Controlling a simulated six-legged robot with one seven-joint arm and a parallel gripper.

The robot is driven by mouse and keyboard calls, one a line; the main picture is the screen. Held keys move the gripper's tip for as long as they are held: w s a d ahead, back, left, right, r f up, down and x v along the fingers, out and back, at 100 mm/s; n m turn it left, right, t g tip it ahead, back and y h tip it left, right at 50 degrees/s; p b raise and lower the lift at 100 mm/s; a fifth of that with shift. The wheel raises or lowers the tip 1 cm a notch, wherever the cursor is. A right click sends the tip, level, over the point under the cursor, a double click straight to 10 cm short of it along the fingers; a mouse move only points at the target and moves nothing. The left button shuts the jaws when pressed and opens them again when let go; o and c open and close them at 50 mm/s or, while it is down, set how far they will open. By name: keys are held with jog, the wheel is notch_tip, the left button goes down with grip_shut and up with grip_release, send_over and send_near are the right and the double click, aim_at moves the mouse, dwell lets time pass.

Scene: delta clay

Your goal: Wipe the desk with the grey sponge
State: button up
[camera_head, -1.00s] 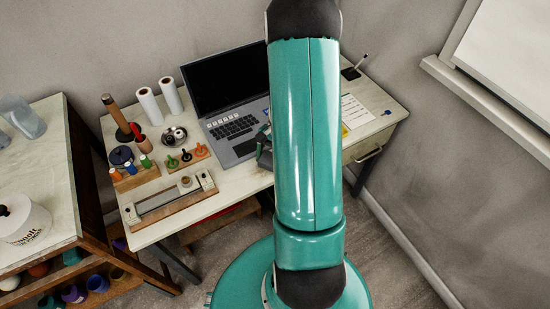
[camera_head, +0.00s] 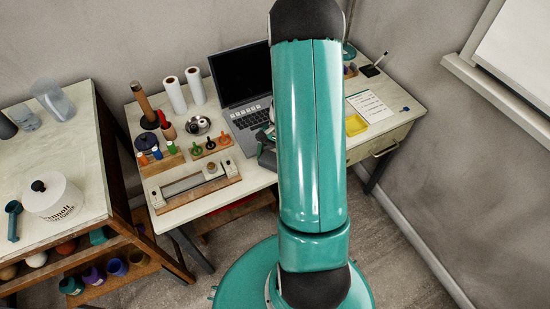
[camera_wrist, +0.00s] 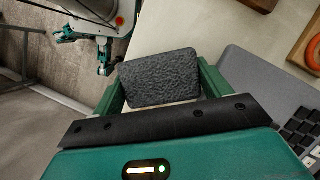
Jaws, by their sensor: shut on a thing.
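The grey sponge (camera_wrist: 160,78) is a dark, rough-textured block in the wrist view. My gripper (camera_wrist: 160,88) is shut on it, with a green finger at each side. The sponge is over or at the front edge of the desk, beside the laptop; I cannot tell whether it touches the top. In the head view my arm hides the sponge and most of my gripper. The pale desk (camera_head: 225,198) stands against the wall, and its bare top also shows in the wrist view (camera_wrist: 190,30).
An open laptop (camera_head: 241,80) stands behind my gripper. Left of it are paper rolls (camera_head: 175,95), small coloured tools (camera_head: 210,145) and a wooden-framed piece (camera_head: 196,186). A yellow tray (camera_head: 355,125) and a paper (camera_head: 370,106) lie at the right. A side table holds a white jar (camera_head: 52,198).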

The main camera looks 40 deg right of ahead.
aim_at(273, 158)
jog(key=shift+w+a+r, duration=0.1)
jog(key=shift+a+r, duration=0.05)
jog(key=shift+a, duration=0.1)
jog(key=shift+d+r, duration=0.2)
jog(key=shift+r, duration=3.55)
jog(key=shift+a, duration=0.1)
